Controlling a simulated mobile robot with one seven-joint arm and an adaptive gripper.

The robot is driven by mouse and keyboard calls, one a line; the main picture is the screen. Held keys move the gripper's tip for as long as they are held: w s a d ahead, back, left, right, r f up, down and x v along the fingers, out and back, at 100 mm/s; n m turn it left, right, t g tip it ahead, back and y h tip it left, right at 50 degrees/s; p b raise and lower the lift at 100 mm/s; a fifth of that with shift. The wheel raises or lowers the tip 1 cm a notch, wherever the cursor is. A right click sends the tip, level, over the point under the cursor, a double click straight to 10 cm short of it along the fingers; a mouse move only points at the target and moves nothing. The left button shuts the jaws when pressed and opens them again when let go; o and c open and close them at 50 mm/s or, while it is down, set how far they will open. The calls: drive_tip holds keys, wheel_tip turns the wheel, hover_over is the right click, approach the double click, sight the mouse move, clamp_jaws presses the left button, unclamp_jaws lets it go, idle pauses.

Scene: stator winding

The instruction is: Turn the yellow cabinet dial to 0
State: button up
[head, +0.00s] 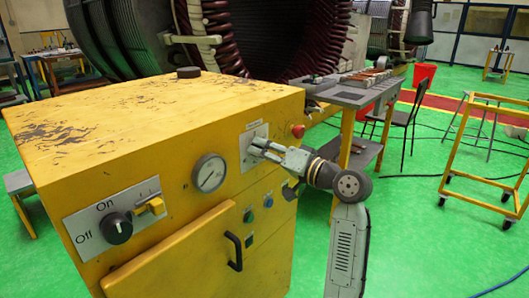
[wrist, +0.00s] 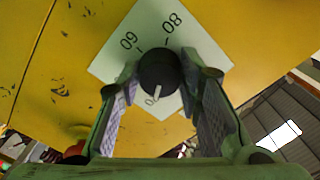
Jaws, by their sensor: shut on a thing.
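The yellow cabinet (head: 150,130) stands at the front left in the head view. Its dial is a black round knob (wrist: 158,72) on a white plate (wrist: 112,58) with printed numbers; the plate also shows in the head view (head: 247,160). In the wrist view the numbers look like 60 and 80 at the upper edge, with a partly hidden mark near the knob's lower side. A white pointer line on the knob points down, slightly left. My gripper (wrist: 160,88) is shut on the knob, one finger on each side. In the head view my gripper (head: 262,146) hides most of the knob.
The cabinet front also holds a gauge (head: 208,173), an On/Off knob (head: 118,228), a yellow switch (head: 150,208), a red button (head: 298,131) and a black door handle (head: 235,250). A grey-topped workbench (head: 350,97) stands behind my arm.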

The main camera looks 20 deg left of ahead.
drive_tip(key=c, duration=0.5)
drive_tip(key=shift+f+n+b, duration=0.1)
drive_tip(key=shift+n+b, duration=0.2)
drive_tip(key=shift+b, duration=0.2)
drive_tip(key=shift+n+b, duration=5.05)
drive_tip(key=shift+n, duration=0.55)
drive_tip(key=o, duration=1.2)
drive_tip(key=shift+c, duration=0.2)
